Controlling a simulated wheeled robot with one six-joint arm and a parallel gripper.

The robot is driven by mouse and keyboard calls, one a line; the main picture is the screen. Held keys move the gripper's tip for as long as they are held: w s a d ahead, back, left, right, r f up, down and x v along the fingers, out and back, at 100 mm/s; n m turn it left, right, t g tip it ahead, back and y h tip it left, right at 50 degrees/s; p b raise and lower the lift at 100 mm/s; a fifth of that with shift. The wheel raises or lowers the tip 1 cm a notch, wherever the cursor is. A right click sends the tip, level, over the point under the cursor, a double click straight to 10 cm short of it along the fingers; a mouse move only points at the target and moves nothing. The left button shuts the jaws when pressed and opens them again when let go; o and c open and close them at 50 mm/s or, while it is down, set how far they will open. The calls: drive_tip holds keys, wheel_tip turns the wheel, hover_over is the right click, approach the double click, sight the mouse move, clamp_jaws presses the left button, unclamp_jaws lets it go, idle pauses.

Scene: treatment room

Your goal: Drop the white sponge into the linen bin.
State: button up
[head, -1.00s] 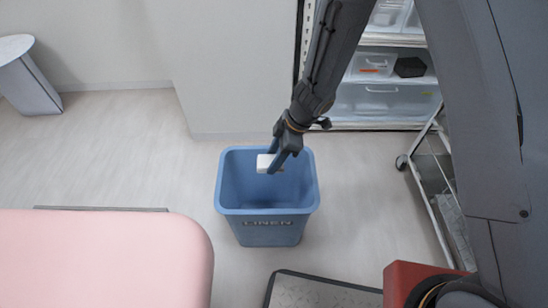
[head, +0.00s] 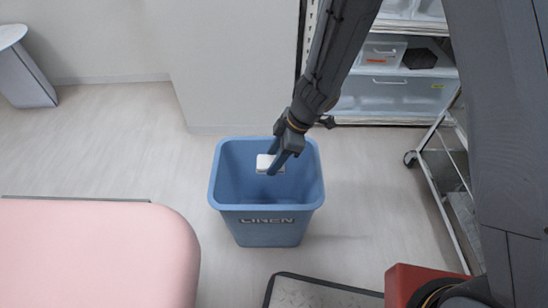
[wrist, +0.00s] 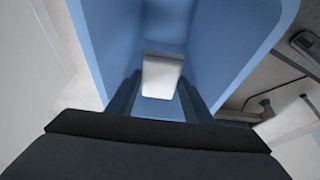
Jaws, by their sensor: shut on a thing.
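The white sponge (head: 265,164) is held between the fingertips of my gripper (head: 274,163), which is shut on it. In the wrist view the sponge (wrist: 162,76) sits between the two dark fingers, with the blue inside of the bin around it. The linen bin (head: 267,228) is a blue, open-topped bin with LINEN on its front, standing upright on the floor. In the head view the sponge and fingertips appear within the bin's opening. The exact height of the sponge relative to the rim is hard to tell.
A pink padded couch (head: 95,250) is at the lower left. A shelf with clear boxes (head: 385,90) stands behind at the right, and a metal trolley (head: 440,200) is at the right. A grey mat or plate (head: 315,293) lies in front. Floor left of the bin is clear.

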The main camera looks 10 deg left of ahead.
drive_tip(key=o, duration=1.1)
drive_tip(key=p+v, duration=0.4)
drive_tip(key=v, duration=0.4)
drive_tip(key=shift+f, duration=0.1)
